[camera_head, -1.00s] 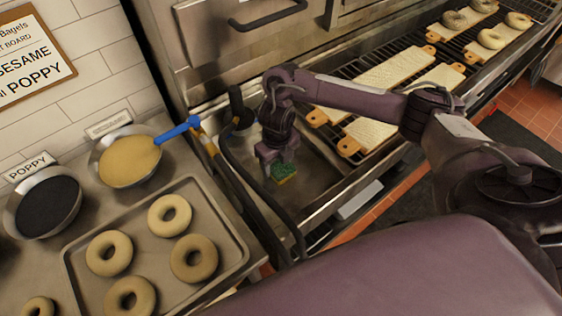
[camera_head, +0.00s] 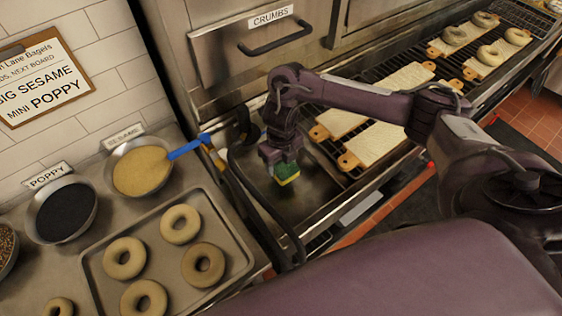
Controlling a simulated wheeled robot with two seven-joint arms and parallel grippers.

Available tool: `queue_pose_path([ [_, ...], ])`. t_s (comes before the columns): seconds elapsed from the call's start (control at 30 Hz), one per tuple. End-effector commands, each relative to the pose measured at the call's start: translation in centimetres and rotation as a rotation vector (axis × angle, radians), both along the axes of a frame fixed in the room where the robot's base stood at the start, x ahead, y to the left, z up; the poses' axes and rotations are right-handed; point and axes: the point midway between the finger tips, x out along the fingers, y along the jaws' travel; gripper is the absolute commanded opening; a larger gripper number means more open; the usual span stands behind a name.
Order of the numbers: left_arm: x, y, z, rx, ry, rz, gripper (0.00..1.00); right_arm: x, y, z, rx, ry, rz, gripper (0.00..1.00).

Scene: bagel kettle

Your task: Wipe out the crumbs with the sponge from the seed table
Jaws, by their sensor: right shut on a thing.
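My right gripper (camera_head: 279,160) is shut on the green and yellow sponge (camera_head: 287,174). It holds the sponge over the metal surface (camera_head: 315,198) between the seed counter and the oven rack; I cannot tell whether the sponge touches it. The seed counter (camera_head: 60,268) at the left carries a sesame bowl (camera_head: 142,171) and a poppy bowl (camera_head: 65,212). I cannot make out any crumbs on it. My left gripper is not in view.
A metal tray (camera_head: 222,216) with several bagels lies on the counter. A blue-handled tool (camera_head: 189,147) rests by the sesame bowl. A dark hose (camera_head: 255,205) hangs beside the sponge. A drawer labelled CRUMBS (camera_head: 265,38) is behind. Bagel boards (camera_head: 375,143) lie on the rack at right.

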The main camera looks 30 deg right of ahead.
Motion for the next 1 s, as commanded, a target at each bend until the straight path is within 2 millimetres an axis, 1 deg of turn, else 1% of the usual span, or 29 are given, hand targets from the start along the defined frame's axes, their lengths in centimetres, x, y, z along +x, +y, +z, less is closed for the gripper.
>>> queue_pose_path([
  [0.27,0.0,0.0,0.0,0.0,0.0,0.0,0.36,0.0,0.0,0.0,0.0,0.001,0.0,0.37],
  [0.63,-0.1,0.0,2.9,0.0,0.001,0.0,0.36,0.0,0.0,3.0,-0.001,0.0,0.0,0.37],
  [1.0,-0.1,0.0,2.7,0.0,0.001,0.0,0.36,0.0,0.0,2.9,-0.001,0.001,0.0,0.37],
])
